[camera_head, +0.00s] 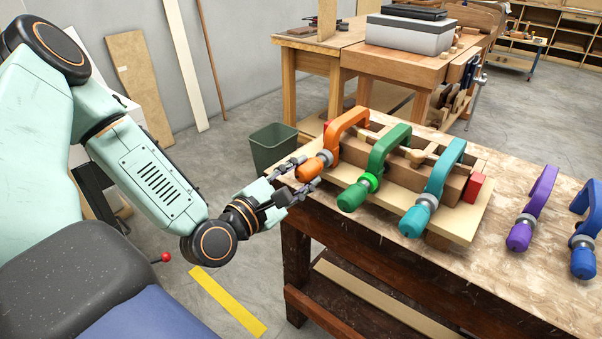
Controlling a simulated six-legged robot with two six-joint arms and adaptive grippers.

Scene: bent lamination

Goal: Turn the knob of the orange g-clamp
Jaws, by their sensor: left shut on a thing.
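The orange g-clamp (346,121) is at the left end of a row of clamps on a wooden lamination form on the workbench. Its orange knob (309,170) points down and left, toward me. My left gripper (300,174) reaches in from the left, with one finger above and one below the knob, and is shut on it. Part of the knob is hidden by the fingers. My right gripper does not show.
Beside it stand a green clamp (389,146) and a teal clamp (444,171). Purple (542,191) and blue (589,210) clamps lie at the right of the workbench (490,270). A green bin (272,146) stands behind my left gripper.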

